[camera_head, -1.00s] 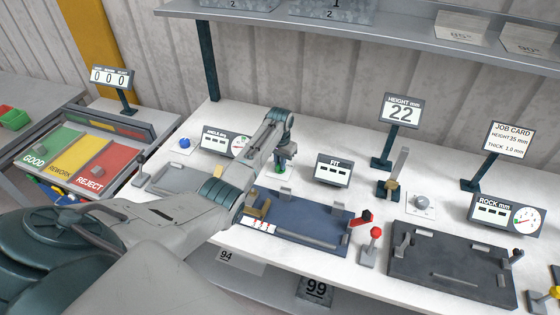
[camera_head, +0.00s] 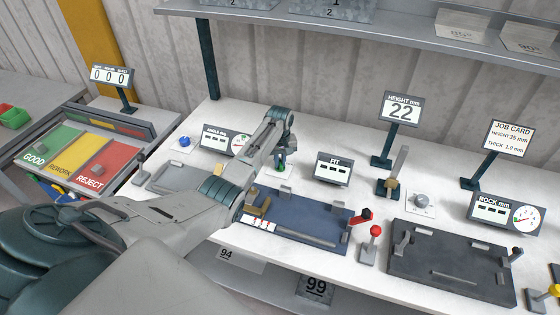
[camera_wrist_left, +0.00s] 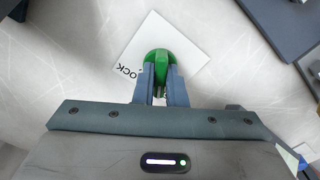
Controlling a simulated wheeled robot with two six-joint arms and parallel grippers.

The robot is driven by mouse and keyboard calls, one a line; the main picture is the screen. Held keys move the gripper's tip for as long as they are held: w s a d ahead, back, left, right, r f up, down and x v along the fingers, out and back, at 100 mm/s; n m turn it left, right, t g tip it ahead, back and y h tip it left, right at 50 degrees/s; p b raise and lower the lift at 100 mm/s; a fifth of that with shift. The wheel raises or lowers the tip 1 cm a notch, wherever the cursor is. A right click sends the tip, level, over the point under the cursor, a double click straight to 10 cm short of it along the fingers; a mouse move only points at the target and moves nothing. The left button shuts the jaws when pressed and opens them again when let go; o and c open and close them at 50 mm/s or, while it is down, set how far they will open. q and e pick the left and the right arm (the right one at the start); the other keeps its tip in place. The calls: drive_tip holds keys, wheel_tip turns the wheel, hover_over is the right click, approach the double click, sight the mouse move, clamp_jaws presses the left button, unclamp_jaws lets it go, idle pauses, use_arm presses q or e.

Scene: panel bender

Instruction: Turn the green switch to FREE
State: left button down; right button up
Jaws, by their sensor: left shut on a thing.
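The green switch (camera_wrist_left: 159,62) sits on a white square plate (camera_wrist_left: 186,38) in the left wrist view, with part of a label reading "OCK" beside it. My left gripper (camera_wrist_left: 159,80) is shut on the green switch, one finger on each side of its grip. In the head view the left gripper (camera_head: 281,163) points down onto the green switch (camera_head: 281,171), mostly hidden there. Any FREE marking is not visible. My right gripper is not in view.
A blue fixture plate (camera_head: 290,220) lies in front of the switch. The FIT display (camera_head: 333,169) stands to its right and the ANGLE display (camera_head: 226,141) to its left. A dark plate (camera_head: 450,262) and a red-knobbed lever (camera_head: 371,245) are further right.

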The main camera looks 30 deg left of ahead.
sight(280, 161)
use_arm(q)
drive_tip(key=shift+w+r+n, duration=0.1)
drive_tip(key=shift+n, duration=0.3)
drive_tip(key=c, duration=1.5)
unclamp_jaws()
wheel_tip(280, 161, up, 11)
drive_tip(key=b, duration=0.3)
